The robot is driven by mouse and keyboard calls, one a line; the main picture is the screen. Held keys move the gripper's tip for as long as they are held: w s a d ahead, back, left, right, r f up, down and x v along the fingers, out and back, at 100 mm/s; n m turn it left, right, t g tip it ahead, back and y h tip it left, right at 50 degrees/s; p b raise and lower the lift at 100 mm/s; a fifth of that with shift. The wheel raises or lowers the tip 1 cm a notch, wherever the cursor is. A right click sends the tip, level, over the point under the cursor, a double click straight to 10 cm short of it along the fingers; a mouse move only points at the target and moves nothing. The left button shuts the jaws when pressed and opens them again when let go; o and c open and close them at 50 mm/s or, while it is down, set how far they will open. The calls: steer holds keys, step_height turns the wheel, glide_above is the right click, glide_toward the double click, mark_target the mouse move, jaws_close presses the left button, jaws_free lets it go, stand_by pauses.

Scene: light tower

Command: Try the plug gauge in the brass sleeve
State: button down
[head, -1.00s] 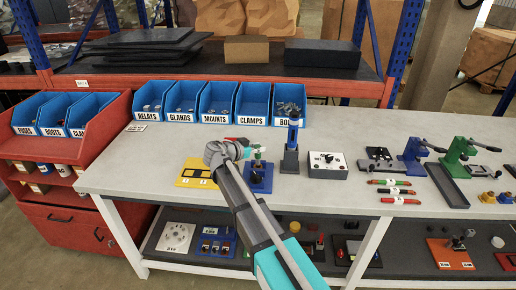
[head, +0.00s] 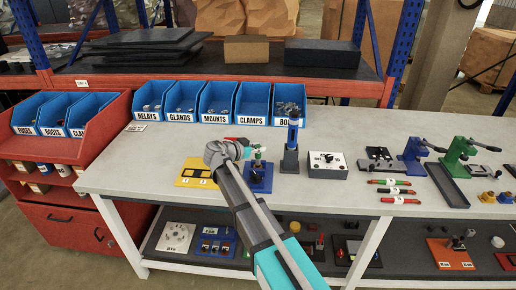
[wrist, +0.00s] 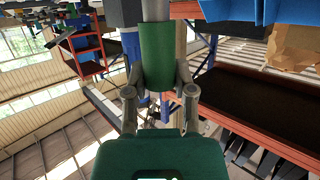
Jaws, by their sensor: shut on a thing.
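My gripper (head: 246,147) is over the left middle of the bench, low above a blue stand (head: 261,182). In the wrist view my gripper (wrist: 160,82) is shut on a green cylinder (wrist: 158,52), seemingly the plug gauge's handle. A grey metal length (wrist: 156,11) extends from its far end. In the head view a small green and pale part (head: 258,153) shows between my gripper and the blue stand. I cannot make out the brass sleeve there, nor whether the gauge touches or enters anything.
A yellow two-slot plate (head: 197,172) lies left of the stand. Blue bins (head: 214,103) line the back. Several red, green and black rods (head: 393,191) lie farther right.

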steer(key=shift+f+b, duration=1.35)
stand_by(1.3)
steer(key=shift+r+p, duration=2.55)
stand_by(0.8)
